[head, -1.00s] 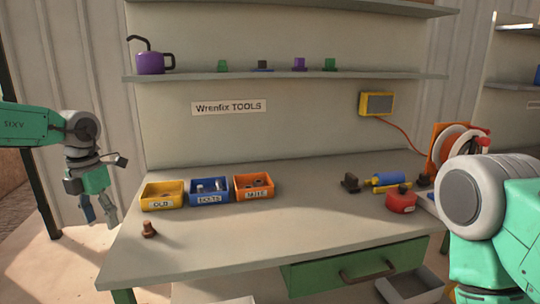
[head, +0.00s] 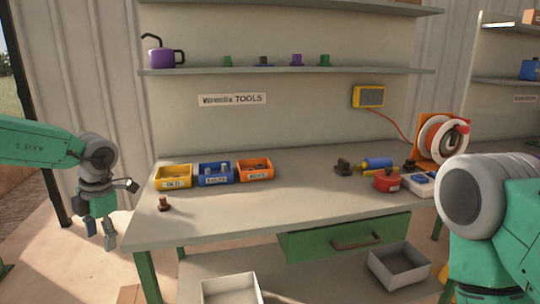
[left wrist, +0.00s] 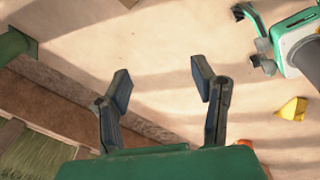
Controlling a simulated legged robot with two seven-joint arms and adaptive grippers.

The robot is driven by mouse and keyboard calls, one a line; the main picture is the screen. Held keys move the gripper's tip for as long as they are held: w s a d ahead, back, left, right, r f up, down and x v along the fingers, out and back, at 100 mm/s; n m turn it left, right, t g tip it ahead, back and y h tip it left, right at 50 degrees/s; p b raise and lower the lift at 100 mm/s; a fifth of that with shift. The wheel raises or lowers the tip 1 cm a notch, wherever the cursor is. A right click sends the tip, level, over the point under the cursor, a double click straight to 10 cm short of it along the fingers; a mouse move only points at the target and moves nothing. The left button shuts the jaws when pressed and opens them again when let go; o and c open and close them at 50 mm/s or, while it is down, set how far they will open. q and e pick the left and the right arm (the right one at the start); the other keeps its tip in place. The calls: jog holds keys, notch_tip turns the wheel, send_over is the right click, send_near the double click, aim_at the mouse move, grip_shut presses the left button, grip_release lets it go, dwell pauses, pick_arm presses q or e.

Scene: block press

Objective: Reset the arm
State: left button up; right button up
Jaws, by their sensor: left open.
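My left gripper (head: 101,233) hangs in the air to the left of the workbench (head: 215,222), its fingers pointing down. In the left wrist view its two fingers (left wrist: 163,88) are apart with nothing between them, above the sandy floor. My right arm shows at the right edge of the head view, but its gripper is out of view.
On the bench stand a yellow bin (head: 173,176), a blue bin (head: 215,173) and an orange bin (head: 254,170). A small brown piece (head: 163,204) stands near the left corner. White trays (head: 400,264) are below.

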pick_arm(q)
jog(key=s+d+f+m+t+y, duration=0.25)
jog(key=s+f+m, duration=0.25)
jog(key=f+m, duration=0.45)
jog(key=s+d+f+m+t+y, duration=0.1)
jog(key=s+d+f+m+t, duration=0.15)
jog(key=s+f+m, duration=0.45)
jog(key=s+d+f+m+g+h, duration=0.1)
jog(key=s+d+f+m, duration=0.1)
jog(key=s+m, duration=0.3)
jog(key=s+d+f+m+g+h, duration=0.1)
jog(key=s+f+m, duration=0.3)
jog(key=s, duration=0.8)
jog(key=s+d+f+m+g+h, duration=0.2)
jog(key=s+m, duration=0.4)
jog(key=s, duration=0.3)
jog(key=shift+d+f+h, duration=0.65)
jog(key=shift+f+h, duration=0.1)
jog(key=shift+f, duration=0.15)
jog(key=shift+w, duration=0.2)
